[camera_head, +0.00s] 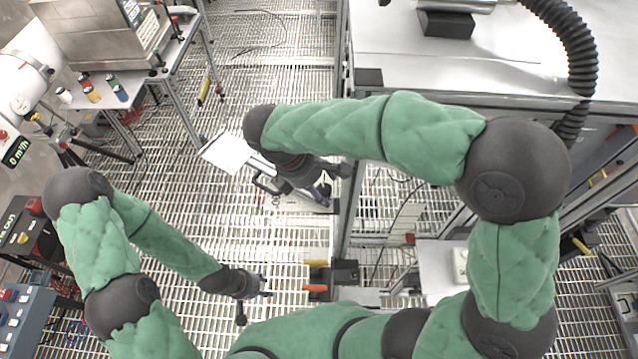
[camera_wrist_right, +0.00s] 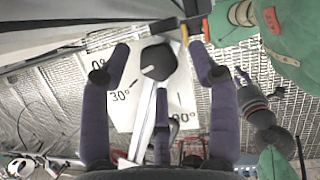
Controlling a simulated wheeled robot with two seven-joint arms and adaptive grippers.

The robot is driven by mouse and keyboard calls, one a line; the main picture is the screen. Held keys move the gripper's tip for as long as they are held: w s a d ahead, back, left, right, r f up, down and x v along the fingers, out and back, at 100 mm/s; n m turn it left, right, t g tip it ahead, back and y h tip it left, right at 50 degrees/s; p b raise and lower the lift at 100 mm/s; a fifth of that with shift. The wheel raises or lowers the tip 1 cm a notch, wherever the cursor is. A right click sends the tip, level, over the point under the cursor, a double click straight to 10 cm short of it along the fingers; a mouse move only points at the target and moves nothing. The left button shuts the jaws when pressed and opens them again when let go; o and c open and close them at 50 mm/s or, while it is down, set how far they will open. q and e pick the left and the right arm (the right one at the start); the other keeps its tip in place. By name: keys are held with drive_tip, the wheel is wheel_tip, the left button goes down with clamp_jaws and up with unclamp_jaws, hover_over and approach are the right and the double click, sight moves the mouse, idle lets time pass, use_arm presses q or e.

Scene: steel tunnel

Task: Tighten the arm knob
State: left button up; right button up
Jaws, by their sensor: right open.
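A dark rounded knob (camera_wrist_right: 158,60) sits on a white plate (camera_wrist_right: 122,105) marked 0, 30° and 90° in the right wrist view. A pale bar (camera_wrist_right: 145,122) runs from below the knob toward my palm. My right gripper (camera_wrist_right: 157,50) is open, with purple fingers left and right of the knob and a third below it; I cannot tell whether any touch. In the head view my right gripper (camera_head: 325,187) is at the centre, and my arm and hand hide the knob. My left gripper (camera_head: 258,286) hangs low at left of centre, away from it; its finger state is unclear.
A metal-topped bench (camera_head: 460,65) with a ribbed black hose (camera_head: 578,55) stands at the upper right. A side table with small coloured cans (camera_head: 90,90) is at the upper left. Orange-handled items (camera_head: 316,288) lie near my base. Grated floor (camera_head: 285,85) is mostly open between.

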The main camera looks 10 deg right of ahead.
drive_tip(key=shift+w, duration=0.1)
drive_tip(key=shift+d, duration=0.1)
drive_tip(key=c, duration=1.1)
drive_tip(key=shift+m+g+p, duration=0.35)
drive_tip(key=shift+m+g, duration=0.05)
drive_tip(key=shift+m, duration=0.4)
drive_tip(key=shift+f+m, duration=0.15)
drive_tip(key=shift+m, duration=0.55)
drive_tip(key=o, duration=1.1)
drive_tip(key=shift+g, duration=0.3)
drive_tip(key=shift+a, duration=0.2)
drive_tip(key=shift+w+d, duration=0.1)
